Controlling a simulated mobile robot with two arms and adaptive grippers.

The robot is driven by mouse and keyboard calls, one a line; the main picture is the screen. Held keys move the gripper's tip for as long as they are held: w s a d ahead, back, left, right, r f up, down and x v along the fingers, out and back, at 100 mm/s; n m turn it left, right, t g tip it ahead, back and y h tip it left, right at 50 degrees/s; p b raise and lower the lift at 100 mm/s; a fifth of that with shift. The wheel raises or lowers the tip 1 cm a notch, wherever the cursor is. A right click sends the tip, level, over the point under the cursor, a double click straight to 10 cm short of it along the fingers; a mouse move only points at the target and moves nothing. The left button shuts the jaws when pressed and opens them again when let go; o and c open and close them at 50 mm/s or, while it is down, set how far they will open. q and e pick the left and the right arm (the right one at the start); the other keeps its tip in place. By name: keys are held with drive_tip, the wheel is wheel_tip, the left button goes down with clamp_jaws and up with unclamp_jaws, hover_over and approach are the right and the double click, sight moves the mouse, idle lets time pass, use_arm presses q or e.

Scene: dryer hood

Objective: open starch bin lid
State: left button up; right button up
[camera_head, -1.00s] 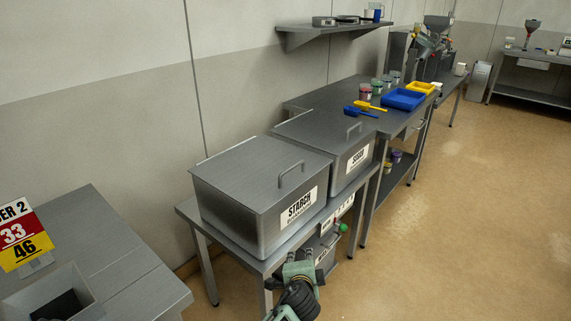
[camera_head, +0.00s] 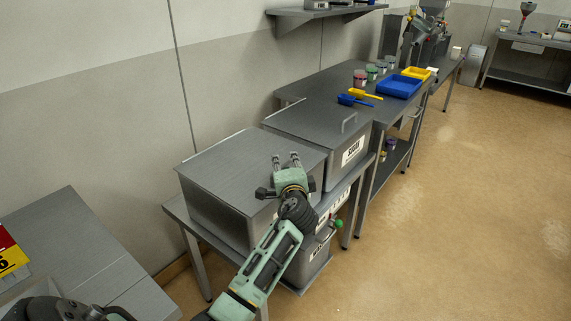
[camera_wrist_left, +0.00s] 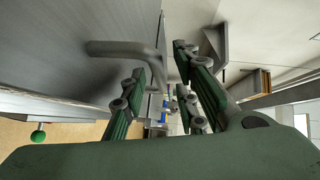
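The starch bin (camera_head: 212,205) stands on a metal bench with its grey lid (camera_head: 235,158) shut. My left gripper (camera_head: 286,159) is over the front right part of this lid, fingers pointing toward the back, and covers the lid handle and most of the label in the head view. In the left wrist view the bent grey lid handle (camera_wrist_left: 125,48) stands just ahead of the open fingers of my left gripper (camera_wrist_left: 160,60), toward the left finger. Nothing is held, and I cannot tell whether a finger touches the handle. My right gripper is not in view.
A sugar bin (camera_head: 318,130) with its own handle stands right behind the starch bin. Farther back, a table holds blue and yellow trays (camera_head: 399,87), scoops and jars. A wall shelf (camera_head: 320,14) hangs above. The floor to the right is clear.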

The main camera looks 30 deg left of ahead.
use_arm(q)
drive_tip(key=shift+w+a+f, duration=0.15)
drive_tip(key=shift+w+a, duration=0.25)
drive_tip(key=shift+w, duration=0.05)
drive_tip(key=shift+s+d, duration=0.1)
clamp_jaws()
